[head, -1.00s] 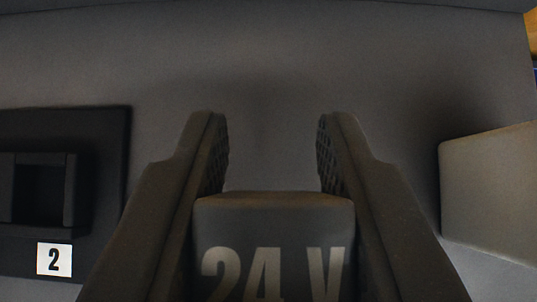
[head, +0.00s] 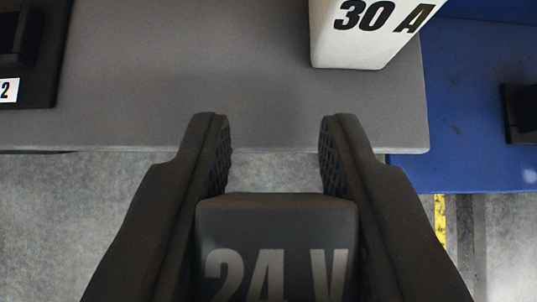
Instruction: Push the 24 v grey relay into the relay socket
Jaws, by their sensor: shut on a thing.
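The grey relay (head: 277,225) marked "24 V" sits between the two fingers of my gripper (head: 275,150) at the bottom middle of the head view. My gripper is shut on it. Its lower part is cut off by the frame edge. Beneath and beyond it lie the front edge of a grey surface and the floor. A black socket-like fitting (head: 45,65) with a "2" label stands on the grey surface at the far left, only partly in view. I cannot tell whether it is the relay socket.
A pale block (head: 350,45) marked "30 A" stands on the grey surface (head: 200,80) at the upper right. A blue surface (head: 470,90) adjoins on the right, with a dark fitting (head: 522,112) at its edge. Floor (head: 70,220) with a yellow stripe shows below.

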